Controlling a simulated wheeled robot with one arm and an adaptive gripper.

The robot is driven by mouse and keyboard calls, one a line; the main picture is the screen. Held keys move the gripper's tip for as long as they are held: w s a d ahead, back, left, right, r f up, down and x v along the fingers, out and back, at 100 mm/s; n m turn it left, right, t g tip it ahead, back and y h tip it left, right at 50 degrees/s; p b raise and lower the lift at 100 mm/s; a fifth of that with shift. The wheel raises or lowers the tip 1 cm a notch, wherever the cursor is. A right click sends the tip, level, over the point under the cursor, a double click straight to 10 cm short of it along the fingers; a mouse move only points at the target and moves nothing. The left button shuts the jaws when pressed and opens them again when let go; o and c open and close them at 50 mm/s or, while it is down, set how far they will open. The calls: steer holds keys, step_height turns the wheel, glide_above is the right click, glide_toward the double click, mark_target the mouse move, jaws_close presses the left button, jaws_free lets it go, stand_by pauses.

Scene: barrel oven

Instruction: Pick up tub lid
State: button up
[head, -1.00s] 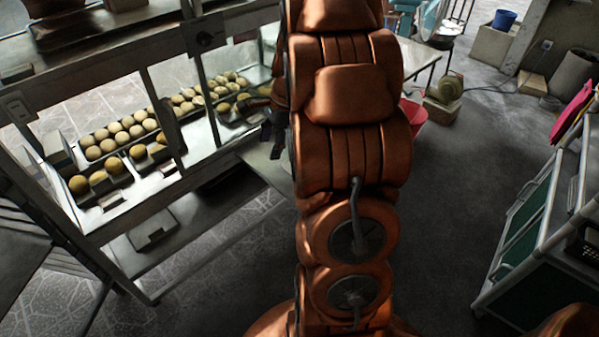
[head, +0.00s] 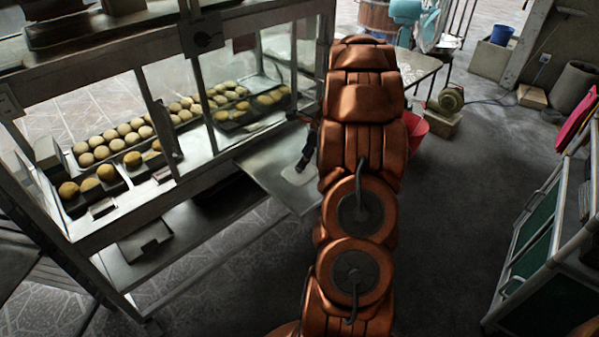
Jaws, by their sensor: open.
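My copper-coloured arm rises through the middle of the head view and hides part of what lies behind it. My gripper (head: 302,163), dark and small, shows at the arm's left edge, pointing down over a metal shelf (head: 262,172) that juts from the display case. It is open. A pale, flat, roundish piece (head: 296,176) lies on the shelf just below the fingertips. It may be the tub lid, but it is too small to be sure. I cannot tell whether the fingers touch it.
The glass-and-metal display case (head: 205,35) with trays of buns (head: 115,140) fills the left. A green-panelled cart (head: 525,245) stands at right. A red bin (head: 415,130) and a blue bucket (head: 502,27) are farther back. Floor (head: 450,210) between arm and cart is clear.

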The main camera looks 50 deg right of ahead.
steer(key=x, duration=0.4)
steer(key=shift+f, duration=0.35)
steer(key=c, duration=1.1)
steer(key=shift+o, duration=0.2)
steer(key=shift+r, duration=0.2)
steer(key=shift+d+r, duration=0.1)
steer(key=shift+r, duration=1.5)
steer(key=shift+s+r, duration=0.1)
steer(key=shift+s, duration=0.05)
steer(key=s+a, duration=0.2)
steer(key=s, duration=0.2)
steer(key=s+a, duration=0.3)
steer(key=s, duration=0.1)
steer(key=s+a+r, duration=0.1)
steer(key=s+a, duration=0.2)
steer(key=s, duration=0.1)
steer(key=shift+a+r, duration=0.15)
steer(key=shift+s+a, duration=0.4)
steer(key=shift+s, duration=0.05)
